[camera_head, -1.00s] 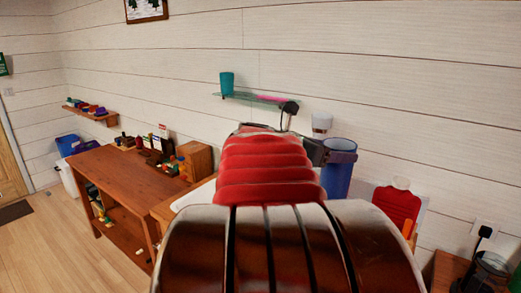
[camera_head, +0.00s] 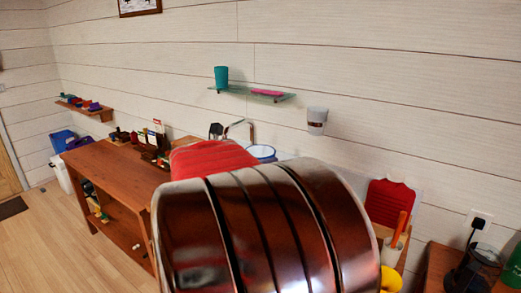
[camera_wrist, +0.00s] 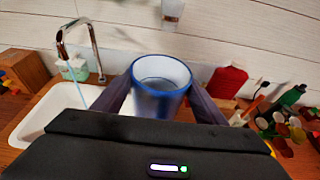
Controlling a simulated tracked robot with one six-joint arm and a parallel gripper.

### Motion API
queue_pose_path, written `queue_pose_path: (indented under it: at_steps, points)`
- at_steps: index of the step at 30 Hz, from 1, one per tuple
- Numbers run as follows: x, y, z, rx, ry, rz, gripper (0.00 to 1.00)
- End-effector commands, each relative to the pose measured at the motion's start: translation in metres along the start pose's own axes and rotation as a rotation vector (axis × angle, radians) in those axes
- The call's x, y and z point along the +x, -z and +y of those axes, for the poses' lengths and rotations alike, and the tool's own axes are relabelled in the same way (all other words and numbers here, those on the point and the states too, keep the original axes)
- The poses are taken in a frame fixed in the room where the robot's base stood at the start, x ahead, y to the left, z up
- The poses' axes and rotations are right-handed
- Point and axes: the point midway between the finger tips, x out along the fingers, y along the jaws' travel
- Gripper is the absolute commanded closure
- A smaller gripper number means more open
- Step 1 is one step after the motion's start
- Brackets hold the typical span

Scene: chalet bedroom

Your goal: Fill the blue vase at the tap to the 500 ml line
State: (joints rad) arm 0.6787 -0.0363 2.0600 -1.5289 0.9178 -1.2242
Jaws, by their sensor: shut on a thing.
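The blue vase (camera_wrist: 160,92) is between the jaws of my gripper (camera_wrist: 160,85) in the wrist view, upright, with its open rim toward the camera. My gripper is shut on it. In the head view only the vase's blue rim (camera_head: 262,152) shows beyond my arm, which hides the jaws. The chrome tap (camera_wrist: 93,45) stands left of the vase, and a thin blue stream (camera_wrist: 79,94) falls from its spout into the white sink (camera_wrist: 42,110). The vase is to the right of the stream, apart from it. I cannot make out the 500 ml line or the level inside.
A wall-mounted cup (camera_head: 317,116) is above the vase. A glass shelf (camera_head: 270,97) holds a teal cup (camera_head: 221,77). A red board (camera_head: 388,203) stands at the right. In the wrist view, cluttered bottles and utensils (camera_wrist: 285,120) lie right, and a wooden box (camera_wrist: 22,68) left.

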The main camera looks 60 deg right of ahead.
Motion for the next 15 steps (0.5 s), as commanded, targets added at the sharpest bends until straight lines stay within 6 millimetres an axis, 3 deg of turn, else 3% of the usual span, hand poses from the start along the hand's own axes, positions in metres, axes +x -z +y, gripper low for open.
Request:
queue_pose_path:
  at_steps: [1,6,15]
  points:
    - [-0.009,0.011,0.019,-0.017,-0.044,0.001,0.90]
    - [-0.042,0.045,0.072,-0.060,-0.184,0.000,0.90]
    - [-0.113,0.112,0.148,-0.138,-0.435,0.001,0.90]
